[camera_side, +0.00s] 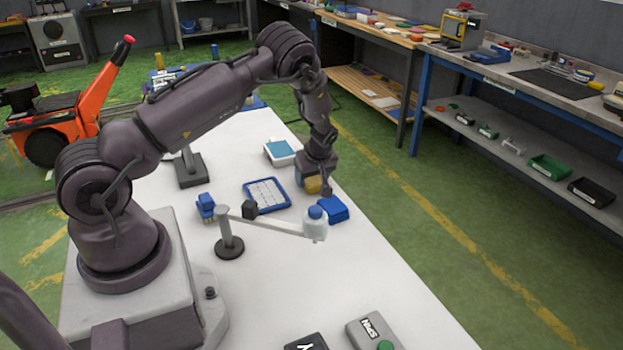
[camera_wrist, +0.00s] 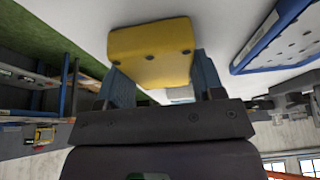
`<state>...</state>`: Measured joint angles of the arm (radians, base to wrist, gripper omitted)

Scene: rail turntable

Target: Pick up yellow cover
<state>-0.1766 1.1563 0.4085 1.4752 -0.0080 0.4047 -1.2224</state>
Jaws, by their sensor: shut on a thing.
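The yellow cover (camera_wrist: 150,55) is a rounded yellow block with several dark holes, seen close up in the wrist view. My gripper (camera_wrist: 160,75) is shut on it, with one blue-grey finger on each side. In the side view the yellow cover (camera_side: 313,185) shows below my gripper (camera_side: 313,181), near the right edge of the white table (camera_side: 372,275). A blue block lies just below and right of it in that picture. I cannot tell from the side view whether the cover touches the table.
A blue-framed tray (camera_side: 267,194) lies left of my gripper. A blue block (camera_side: 333,209) and a white arm with a blue top (camera_side: 315,225) stand close by. A white box with a teal top (camera_side: 280,152) lies behind. The table's front middle is clear; grey boxes (camera_side: 374,331) lie at its near end.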

